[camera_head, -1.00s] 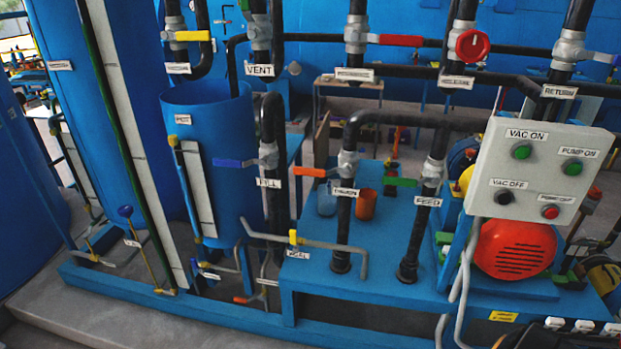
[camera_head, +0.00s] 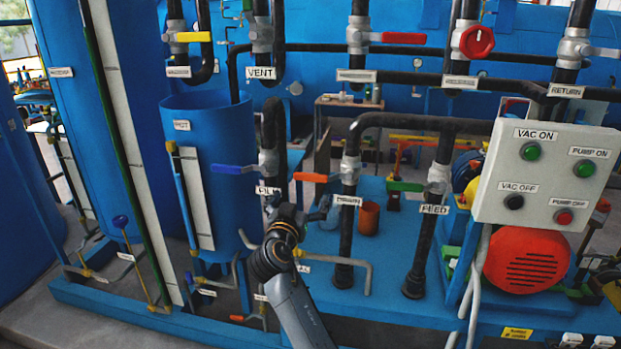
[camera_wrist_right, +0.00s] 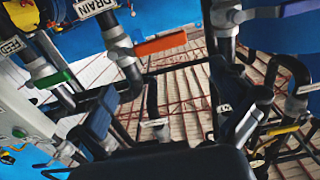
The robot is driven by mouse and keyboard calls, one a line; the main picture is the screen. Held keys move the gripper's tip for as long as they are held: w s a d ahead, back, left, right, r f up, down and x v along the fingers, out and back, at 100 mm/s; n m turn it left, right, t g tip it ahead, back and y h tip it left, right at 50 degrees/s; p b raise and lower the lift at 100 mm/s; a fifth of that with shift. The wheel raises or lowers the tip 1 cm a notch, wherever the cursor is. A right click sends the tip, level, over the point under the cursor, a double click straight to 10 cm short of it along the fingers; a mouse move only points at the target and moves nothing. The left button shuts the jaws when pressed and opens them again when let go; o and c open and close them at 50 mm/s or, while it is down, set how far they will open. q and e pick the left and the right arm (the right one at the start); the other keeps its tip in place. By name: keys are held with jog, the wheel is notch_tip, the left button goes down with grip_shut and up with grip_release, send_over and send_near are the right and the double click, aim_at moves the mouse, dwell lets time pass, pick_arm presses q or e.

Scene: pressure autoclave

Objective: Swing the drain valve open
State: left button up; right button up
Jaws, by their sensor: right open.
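The drain valve's orange lever (camera_head: 311,177) points left from its grey valve body on the black pipe, above the label DRAIN (camera_head: 347,200). In the right wrist view the orange lever (camera_wrist_right: 160,43) lies ahead, beyond and between the fingers. My right gripper (camera_head: 298,212) is just below and left of the lever in the head view. Its two dark fingers (camera_wrist_right: 168,112) are spread apart with nothing between them, and I see no contact with the lever. My left gripper is not in view.
The blue fill lever (camera_head: 234,169) is close on the left, and the green feed lever (camera_head: 405,186) is on the right. An orange cup (camera_head: 368,218) stands behind the drain pipe. A grey button box (camera_head: 545,173) stands further right.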

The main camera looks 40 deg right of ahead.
aim_at(310, 178)
pick_arm(q)
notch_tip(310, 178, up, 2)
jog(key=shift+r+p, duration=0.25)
jog(key=shift+p, duration=0.85)
pick_arm(e)
jog(key=x, duration=1.2)
jog(key=shift+a, duration=0.1)
jog(key=shift+c, duration=0.4)
